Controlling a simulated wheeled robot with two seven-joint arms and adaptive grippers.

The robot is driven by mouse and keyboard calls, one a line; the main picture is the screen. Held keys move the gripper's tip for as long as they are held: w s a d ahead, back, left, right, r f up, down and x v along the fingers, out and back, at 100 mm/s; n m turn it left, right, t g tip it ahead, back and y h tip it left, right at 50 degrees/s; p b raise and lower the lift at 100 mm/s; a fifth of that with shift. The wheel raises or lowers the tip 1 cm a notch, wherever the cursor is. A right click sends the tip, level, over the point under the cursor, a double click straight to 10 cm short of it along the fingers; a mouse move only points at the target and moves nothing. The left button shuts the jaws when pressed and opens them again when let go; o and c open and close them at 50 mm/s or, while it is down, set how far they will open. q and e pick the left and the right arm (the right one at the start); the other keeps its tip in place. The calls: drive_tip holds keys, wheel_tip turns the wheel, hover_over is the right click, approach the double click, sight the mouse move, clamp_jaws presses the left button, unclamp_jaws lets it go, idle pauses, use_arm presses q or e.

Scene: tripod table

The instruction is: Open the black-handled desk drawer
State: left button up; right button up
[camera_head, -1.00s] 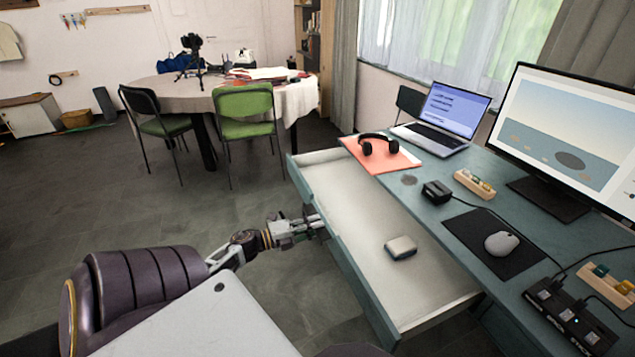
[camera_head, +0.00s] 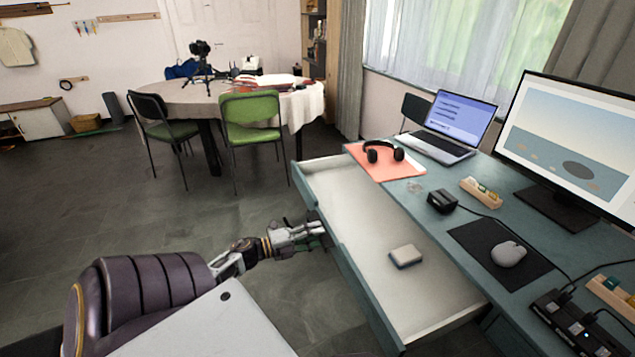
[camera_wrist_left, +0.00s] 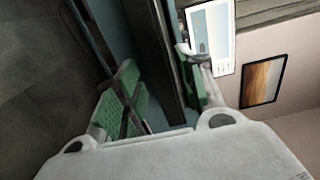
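The desk drawer (camera_head: 375,225) is pulled well out, its pale interior exposed along the near side of the teal desk. My left gripper (camera_head: 314,236) is at the outer side of the drawer front, near its middle. In the left wrist view its two green-padded fingers (camera_wrist_left: 160,92) are spread apart. A long dark bar (camera_wrist_left: 160,45), which looks like the black handle, runs between them, with a teal gap beside the left finger. In the head view the handle is hidden. My right gripper is not in view.
The desk holds a laptop (camera_head: 455,120), headphones (camera_head: 384,152), a monitor (camera_head: 565,140) and a mouse (camera_head: 508,253). Open floor (camera_head: 230,210) lies left of the drawer, with a green chair (camera_head: 250,110) and round table farther back.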

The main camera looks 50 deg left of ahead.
use_arm(q)
drive_tip(key=v, duration=1.1)
drive_tip(key=shift+d+f, duration=0.1)
drive_tip(key=shift+f, duration=0.05)
idle(0.5)
